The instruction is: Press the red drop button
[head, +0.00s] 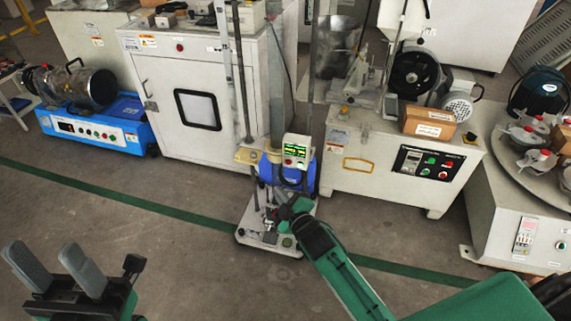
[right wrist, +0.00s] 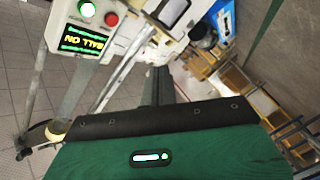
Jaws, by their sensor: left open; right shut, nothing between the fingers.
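The red button (right wrist: 112,19) sits on a small pale control box (right wrist: 82,28) in the right wrist view, beside a green button (right wrist: 87,9) and above a lit display. In the head view the control box (head: 296,151) is mounted on the tall test stand (head: 275,80); its buttons are too small there to tell apart surely. My right gripper (head: 276,212) is shut and empty, in front of and below the box, apart from it. Its dark fingers also show in the right wrist view (right wrist: 157,76), to the right of the box. My left gripper (head: 46,254) is open and empty at lower left.
A blue cylinder stands behind the control box. A white cabinet (head: 160,85) is left of the stand, and a machine with a cardboard box (head: 430,121) is right of it. The stand's base plate (head: 255,239) rests on the floor. The floor at left front is clear.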

